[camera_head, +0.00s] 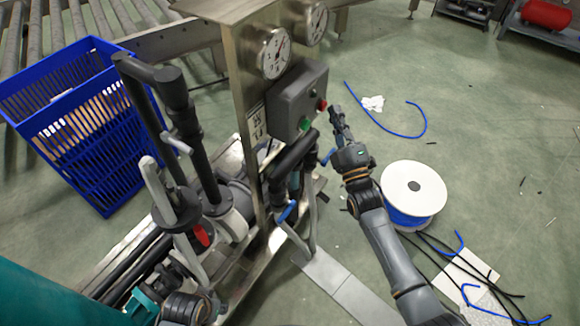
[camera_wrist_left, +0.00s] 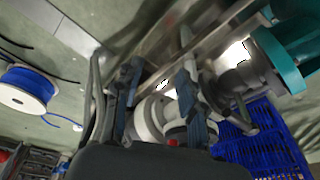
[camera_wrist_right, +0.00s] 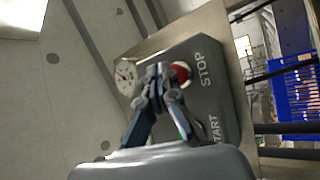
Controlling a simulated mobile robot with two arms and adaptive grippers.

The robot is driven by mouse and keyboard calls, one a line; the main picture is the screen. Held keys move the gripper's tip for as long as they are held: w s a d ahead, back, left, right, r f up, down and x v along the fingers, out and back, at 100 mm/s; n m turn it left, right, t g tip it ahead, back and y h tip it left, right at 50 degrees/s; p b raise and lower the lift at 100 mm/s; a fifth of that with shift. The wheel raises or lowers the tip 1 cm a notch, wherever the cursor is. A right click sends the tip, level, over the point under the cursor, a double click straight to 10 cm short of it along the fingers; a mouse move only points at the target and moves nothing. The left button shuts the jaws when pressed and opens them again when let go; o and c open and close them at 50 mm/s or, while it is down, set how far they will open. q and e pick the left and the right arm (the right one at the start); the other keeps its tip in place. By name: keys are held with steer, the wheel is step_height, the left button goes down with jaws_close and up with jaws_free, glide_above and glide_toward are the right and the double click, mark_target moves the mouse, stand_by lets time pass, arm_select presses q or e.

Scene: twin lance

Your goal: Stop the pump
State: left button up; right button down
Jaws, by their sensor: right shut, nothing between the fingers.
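The grey pump control box (camera_head: 292,96) is fixed to the steel panel. It has a red button (camera_head: 322,104) and a green button (camera_head: 305,125). In the right wrist view the red button (camera_wrist_right: 182,72) sits beside the word STOP; START is lower, and the green button there is mostly hidden behind a finger. My right gripper (camera_head: 336,112) is shut and empty. Its tips (camera_wrist_right: 158,72) lie just beside the red button and overlap its edge in view; I cannot tell whether they touch. My left gripper (camera_wrist_left: 160,78) is open, with pump pipework behind its fingers.
Two gauges (camera_head: 273,54) are above the box. Black pipes and valve handles (camera_head: 188,120) stand left of the panel. A blue crate (camera_head: 60,75) is at the far left. A cable spool (camera_head: 413,185) and loose cables lie on the floor at right. Open floor is beyond.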

arm_select(q)
steer(key=s+f+p, duration=0.2)
steer(key=s+f, duration=0.1)
steer(key=f, duration=0.4)
steer(key=shift+s+a+f+g, duration=0.2)
steer(key=shift+s+f+g, duration=0.1)
steer(key=shift+s, duration=0.05)
arm_select(e)
steer(key=s+d, duration=0.2)
steer(key=d, duration=0.1)
steer(key=s+d, duration=0.1)
steer(key=shift+s+d, duration=0.1)
steer(key=shift+d, duration=0.3)
